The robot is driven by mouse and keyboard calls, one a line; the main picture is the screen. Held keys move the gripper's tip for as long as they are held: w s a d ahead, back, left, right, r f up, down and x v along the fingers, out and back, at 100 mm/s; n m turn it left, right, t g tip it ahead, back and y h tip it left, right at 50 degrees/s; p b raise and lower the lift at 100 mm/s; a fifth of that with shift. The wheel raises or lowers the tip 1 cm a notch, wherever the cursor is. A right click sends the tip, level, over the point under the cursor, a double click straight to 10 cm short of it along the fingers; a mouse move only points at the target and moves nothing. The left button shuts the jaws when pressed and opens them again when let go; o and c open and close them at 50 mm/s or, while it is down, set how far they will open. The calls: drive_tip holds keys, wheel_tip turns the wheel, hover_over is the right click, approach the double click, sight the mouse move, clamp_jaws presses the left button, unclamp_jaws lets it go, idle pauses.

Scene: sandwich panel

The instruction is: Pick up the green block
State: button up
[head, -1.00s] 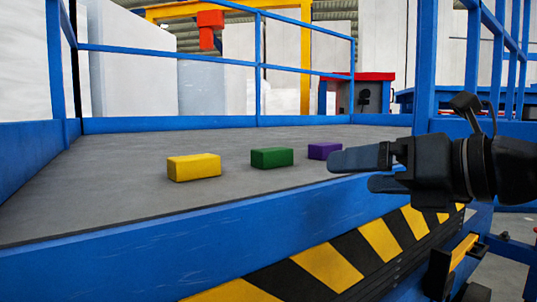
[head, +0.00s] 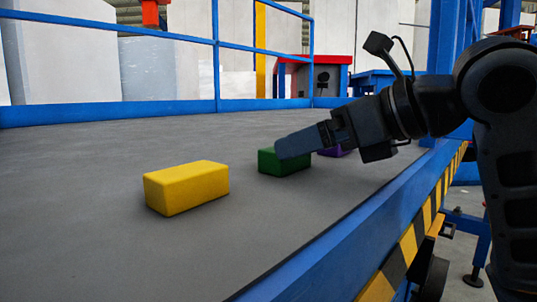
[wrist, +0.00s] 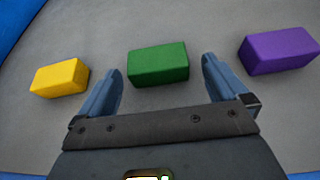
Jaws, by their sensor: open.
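The green block (head: 283,162) lies on the grey platform, between the yellow and purple blocks. In the head view my gripper (head: 300,141) overlaps its top right part. In the wrist view the green block (wrist: 158,64) lies ahead of and between the two spread fingers of my gripper (wrist: 161,80), a little nearer the left finger. My gripper is open and empty. I cannot tell its exact height above the platform.
The yellow block (head: 187,187) lies to the left and the purple block (head: 334,152) to the right, partly hidden by my gripper. The platform (head: 110,245) is otherwise clear. A blue edge (head: 330,245) and railings (head: 215,60) border it.

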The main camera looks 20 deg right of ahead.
sight(268, 163)
drive_tip(key=p+x, duration=0.1)
drive_tip(key=x, duration=0.2)
drive_tip(key=p+x, duration=0.1)
drive_tip(key=x, duration=0.2)
drive_tip(key=shift+a+r, duration=0.15)
drive_tip(key=shift+a, duration=0.2)
drive_tip(key=shift+w+a+f, duration=0.15)
drive_tip(key=shift+w+f, duration=0.15)
drive_tip(key=shift+w, duration=0.15)
drive_tip(key=shift+c, duration=0.5)
drive_tip(key=c, duration=0.7)
drive_tip(key=shift+r, duration=0.15)
